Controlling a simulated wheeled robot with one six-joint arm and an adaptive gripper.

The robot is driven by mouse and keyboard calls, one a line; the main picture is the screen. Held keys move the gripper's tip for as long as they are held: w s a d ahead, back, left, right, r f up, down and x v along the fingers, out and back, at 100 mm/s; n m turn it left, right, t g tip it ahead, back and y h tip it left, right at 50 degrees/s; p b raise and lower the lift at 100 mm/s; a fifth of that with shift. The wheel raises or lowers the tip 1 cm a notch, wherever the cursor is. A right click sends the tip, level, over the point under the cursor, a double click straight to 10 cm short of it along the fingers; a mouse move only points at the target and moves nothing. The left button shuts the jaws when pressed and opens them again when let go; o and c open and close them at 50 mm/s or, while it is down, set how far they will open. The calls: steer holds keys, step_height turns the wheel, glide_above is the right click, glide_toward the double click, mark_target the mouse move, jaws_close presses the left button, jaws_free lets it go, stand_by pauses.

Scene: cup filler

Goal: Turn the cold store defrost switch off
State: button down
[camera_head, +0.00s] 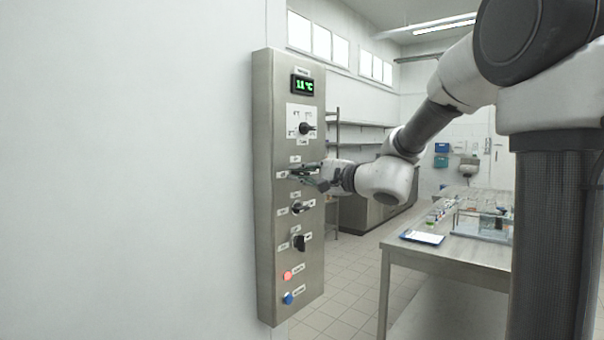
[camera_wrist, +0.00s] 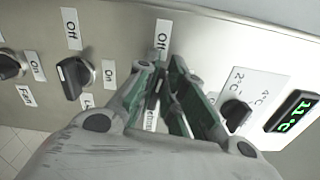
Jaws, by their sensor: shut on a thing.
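The grey steel control panel (camera_head: 262,180) hangs on the white wall in the head view. My gripper (camera_head: 303,173) is at the panel's second control from the top. In the wrist view my gripper (camera_wrist: 167,95) is shut on the defrost switch (camera_wrist: 158,84), a dark knob mostly hidden between the green-edged fingers. Its "Off" label (camera_wrist: 163,33) is above the fingers in the wrist view. The label between the fingers (camera_wrist: 151,119) is partly covered and reads like "Defrost". The knob's pointing direction cannot be told clearly.
A temperature knob (camera_wrist: 235,113) and a green 11 °C display (camera_wrist: 292,112) are at the right in the wrist view. Two other dark knobs (camera_wrist: 72,77) (camera_wrist: 10,64) are at the left. A steel table (camera_head: 450,252) stands to the right of the panel.

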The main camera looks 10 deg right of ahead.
steer(key=shift+f+n, duration=0.2)
steer(key=shift+n, duration=0.6)
steer(key=c, duration=1.5)
jaws_free()
steer(key=v, duration=1.2)
